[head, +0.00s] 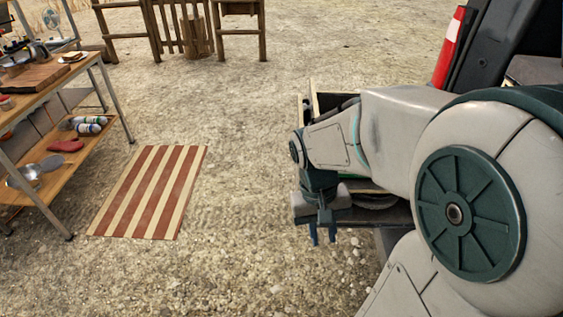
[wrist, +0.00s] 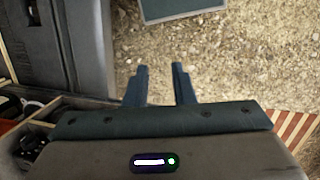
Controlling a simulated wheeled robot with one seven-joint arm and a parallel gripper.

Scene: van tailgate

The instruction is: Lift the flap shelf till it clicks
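My gripper (head: 322,240) points down, with its two fingers apart and nothing between them. In the wrist view the open fingers (wrist: 160,85) are seen over bare gravel. A dark ledge (head: 350,217) at the van's rear lies just behind and right of my gripper, partly hidden by my arm. In the wrist view a dark grey ribbed panel (wrist: 75,45) stands left of the fingers, apart from them. I cannot tell which of these, if either, is the flap shelf.
An open wooden box (wrist: 68,103) sits at the van's rear. A red-and-cream striped mat (head: 150,190) lies on the gravel to the left. Wooden furniture (head: 180,25) stands at the back. Open gravel lies between.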

